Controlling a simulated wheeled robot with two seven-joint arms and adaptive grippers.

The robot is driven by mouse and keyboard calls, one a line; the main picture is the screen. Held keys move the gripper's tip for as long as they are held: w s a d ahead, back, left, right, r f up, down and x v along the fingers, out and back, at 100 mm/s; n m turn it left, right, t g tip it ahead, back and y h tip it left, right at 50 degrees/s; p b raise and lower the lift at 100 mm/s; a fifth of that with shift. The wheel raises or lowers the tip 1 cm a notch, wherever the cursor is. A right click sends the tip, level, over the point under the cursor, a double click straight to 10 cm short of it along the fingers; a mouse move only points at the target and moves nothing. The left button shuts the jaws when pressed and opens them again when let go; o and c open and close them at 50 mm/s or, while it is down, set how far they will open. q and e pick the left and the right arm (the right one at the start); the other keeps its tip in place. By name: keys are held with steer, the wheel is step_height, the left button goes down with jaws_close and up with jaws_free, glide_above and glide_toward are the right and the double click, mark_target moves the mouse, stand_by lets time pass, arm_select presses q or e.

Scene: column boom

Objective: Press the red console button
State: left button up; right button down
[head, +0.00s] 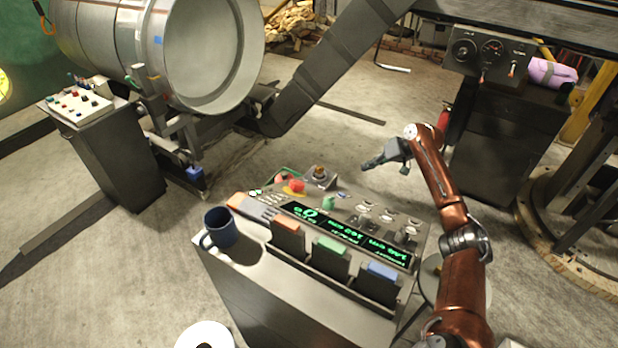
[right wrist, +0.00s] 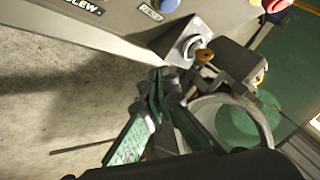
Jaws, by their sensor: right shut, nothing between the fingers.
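The console (head: 235,272) stands in the lower middle of the head view. A red button (head: 296,185) on a yellow base sits near its far edge, left of a small grey box with a brown knob (head: 319,172). In the right wrist view a red button (right wrist: 273,5) on yellow is cut off by the top edge. My right gripper (head: 372,164) is shut and empty, to the right of the red button and apart from it, near the console's far side. Its closed fingertips (right wrist: 158,82) show in the right wrist view. My left gripper is not in view.
A blue mug (head: 220,228) stands on the console's left end. Orange, green and blue levers (head: 332,258) line its near side, before a lit display (head: 345,233). Another control stand (head: 110,150) is at left, and a dark cabinet (head: 500,140) at right. Bare floor lies beyond the console.

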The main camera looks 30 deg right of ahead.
mark_target(298, 183)
steer(key=w+a+r+n+g+y+b, duration=0.1)
steer(key=a+r+n+y, duration=0.3)
steer(key=a+r, duration=0.8)
steer(key=a+n, duration=0.1)
steer(key=a, duration=0.2)
steer(key=shift+w+a+n, duration=0.25)
steer(key=shift+n, duration=0.05)
steer(key=x, duration=0.4)
steer(key=s+x, duration=0.1)
steer(key=x, duration=0.3)
steer(key=s+f+x, duration=0.1)
steer(key=x, duration=0.3)
steer(key=shift+w+a+f, duration=0.1)
steer(key=shift+f, duration=0.05)
steer(key=shift+a+f, duration=0.25)
steer(key=shift+f, duration=0.2)
